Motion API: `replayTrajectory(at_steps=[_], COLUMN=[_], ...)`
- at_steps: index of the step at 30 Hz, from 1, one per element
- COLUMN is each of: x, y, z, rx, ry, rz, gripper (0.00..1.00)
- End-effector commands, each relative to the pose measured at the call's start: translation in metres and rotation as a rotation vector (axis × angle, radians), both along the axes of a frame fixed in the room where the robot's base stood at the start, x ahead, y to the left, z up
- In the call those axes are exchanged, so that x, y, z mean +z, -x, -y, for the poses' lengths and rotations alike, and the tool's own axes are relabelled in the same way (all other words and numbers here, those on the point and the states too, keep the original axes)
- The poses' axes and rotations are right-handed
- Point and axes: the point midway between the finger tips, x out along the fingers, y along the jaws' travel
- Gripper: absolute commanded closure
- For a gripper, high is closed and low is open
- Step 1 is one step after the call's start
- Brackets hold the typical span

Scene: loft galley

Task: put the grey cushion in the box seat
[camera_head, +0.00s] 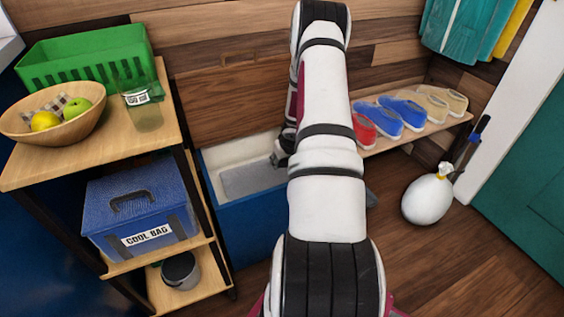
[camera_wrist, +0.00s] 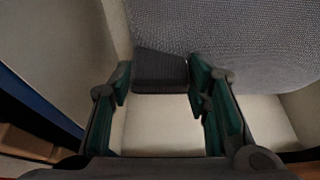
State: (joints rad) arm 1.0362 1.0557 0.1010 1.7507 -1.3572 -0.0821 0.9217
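The grey cushion (camera_head: 252,179) lies within the opening of the box seat, a blue box (camera_head: 250,226) with a cream interior. Its woven grey surface (camera_wrist: 230,35) fills the top of the wrist view, with a dark grey block-like grip (camera_wrist: 160,72) at its near edge. My gripper (camera_wrist: 160,82) has its green-padded fingers on either side of this grip, with no clear gap, and looks shut on it. My arm hides the right part of the box and most of the gripper in the head view. Whether the cushion touches the floor of the box cannot be told.
The box's wooden lid (camera_head: 230,100) stands raised behind it. A shelf unit (camera_head: 150,135) with a fruit bowl (camera_head: 55,112), green crate (camera_head: 85,55) and blue cool bag (camera_head: 140,208) stands close at left. Shoes on a rack (camera_head: 425,125) and a white bag (camera_head: 428,199) are at right.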

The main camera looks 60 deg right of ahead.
Motion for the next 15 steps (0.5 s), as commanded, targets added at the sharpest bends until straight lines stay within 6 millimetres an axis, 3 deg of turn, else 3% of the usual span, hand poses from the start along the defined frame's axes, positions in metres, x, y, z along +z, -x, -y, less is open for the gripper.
replayTrajectory(at_steps=[11,15], x=[0.001,0.011], y=[0.0,0.002], z=[0.0,-0.001], rx=[0.001,0.0], ry=[0.0,0.001], rz=[0.0,0.001], gripper=[0.39,0.39])
